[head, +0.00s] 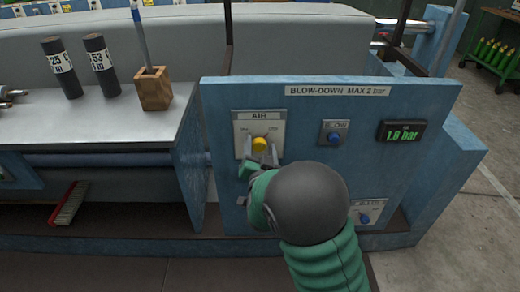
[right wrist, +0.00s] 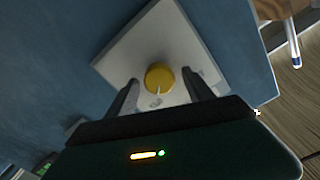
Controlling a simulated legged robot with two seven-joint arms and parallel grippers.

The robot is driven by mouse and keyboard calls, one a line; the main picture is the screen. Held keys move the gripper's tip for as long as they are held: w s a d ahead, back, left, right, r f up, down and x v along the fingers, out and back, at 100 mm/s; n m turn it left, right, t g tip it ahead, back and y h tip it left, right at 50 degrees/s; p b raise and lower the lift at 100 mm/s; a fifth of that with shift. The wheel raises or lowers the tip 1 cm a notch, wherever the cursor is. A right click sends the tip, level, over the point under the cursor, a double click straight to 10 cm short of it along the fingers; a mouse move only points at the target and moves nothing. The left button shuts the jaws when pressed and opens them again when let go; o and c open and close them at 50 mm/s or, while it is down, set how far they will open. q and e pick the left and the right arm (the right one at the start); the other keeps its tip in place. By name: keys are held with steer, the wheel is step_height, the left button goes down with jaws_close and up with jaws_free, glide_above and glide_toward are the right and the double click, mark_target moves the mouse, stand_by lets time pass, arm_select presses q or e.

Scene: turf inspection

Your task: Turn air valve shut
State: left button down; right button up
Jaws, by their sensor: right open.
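The air valve is a round yellow knob (head: 260,144) on a pale plate under an "AIR" label (head: 259,115), on the blue panel (head: 300,180). In the right wrist view the yellow knob (right wrist: 159,77) shows a pale pointer line on its face, with the plate (right wrist: 200,62) around it. My right gripper (head: 260,152) is open in front of the plate. In the right wrist view its two fingers (right wrist: 160,92) stand on either side of the knob, with gaps between. I cannot tell how deep they reach. My left gripper is not in view.
A blue knob (head: 334,138), a green "1.8 bar" display (head: 403,132) and a lower blue knob (head: 366,217) are on the same panel. A wooden block holder (head: 153,88) and two black cylinders (head: 102,65) stand on the grey bench left. A red brush (head: 70,202) is below.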

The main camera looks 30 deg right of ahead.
steer(key=shift+w+d, duration=0.25)
steer(key=shift+w, duration=0.2)
jaws_close()
